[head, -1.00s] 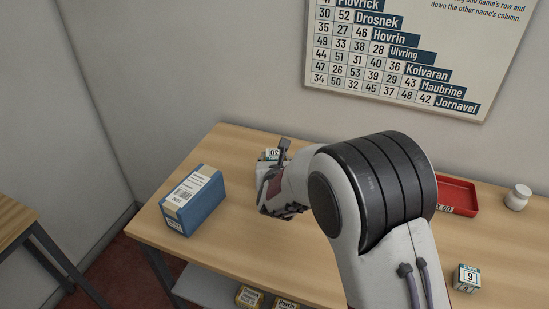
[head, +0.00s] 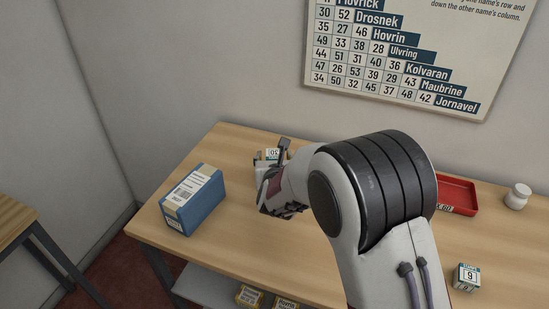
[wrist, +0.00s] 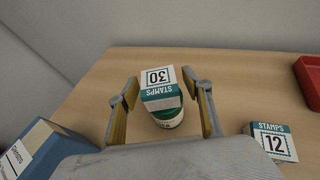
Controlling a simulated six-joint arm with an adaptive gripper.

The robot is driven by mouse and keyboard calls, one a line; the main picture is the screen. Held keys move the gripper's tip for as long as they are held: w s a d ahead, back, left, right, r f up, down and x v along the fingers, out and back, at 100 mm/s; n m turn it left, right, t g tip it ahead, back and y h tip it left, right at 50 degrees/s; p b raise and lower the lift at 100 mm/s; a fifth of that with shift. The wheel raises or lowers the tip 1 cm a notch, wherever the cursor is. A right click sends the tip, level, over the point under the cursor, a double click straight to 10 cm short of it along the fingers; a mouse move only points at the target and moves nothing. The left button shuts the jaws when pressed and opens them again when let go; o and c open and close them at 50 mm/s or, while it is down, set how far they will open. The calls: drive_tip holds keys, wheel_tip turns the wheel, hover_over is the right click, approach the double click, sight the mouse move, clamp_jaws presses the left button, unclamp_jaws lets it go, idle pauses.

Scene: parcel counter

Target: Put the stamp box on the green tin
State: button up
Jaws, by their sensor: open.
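A white and teal stamp box (wrist: 158,86) marked 30 sits on top of the green tin (wrist: 168,118) in the wrist view, and appears to rest on it. Only the tin's near side shows under the box. My gripper (wrist: 164,108) is open, with one finger on each side of the box and tin and a visible gap at both sides. In the head view the stamp box (head: 271,154) shows partly behind my gripper (head: 280,180), and the tin is mostly hidden there.
Another stamp box (wrist: 270,143), marked 12, stands right of my gripper. A blue parcel (head: 193,200) stands to the left. A red tray (head: 458,194), a white jar (head: 517,196) and a stamp box marked 6 (head: 467,277) are at the right.

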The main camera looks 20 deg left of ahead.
drive_tip(key=v, duration=1.2)
idle(1.0)
drive_tip(key=s+d+r+n+g, duration=0.1)
drive_tip(key=s+d+r+n, duration=0.15)
drive_tip(key=d+n, duration=0.35)
drive_tip(key=s+d+r+n+g+h, duration=0.1)
drive_tip(key=s+d+r+n, duration=0.1)
drive_tip(key=d+r+n, duration=0.4)
drive_tip(key=s+d+r+n+g, duration=0.1)
drive_tip(key=s+d+n, duration=0.1)
drive_tip(key=d+n, duration=0.4)
drive_tip(key=s+d+n+g+h, duration=0.3)
drive_tip(key=s+d+n, duration=1)
drive_tip(key=s+d, duration=0.7)
drive_tip(key=shift+s+d+f+g+h, duration=0.4)
drive_tip(key=shift+s+h, duration=0.2)
drive_tip(key=shift+s, duration=0.15)
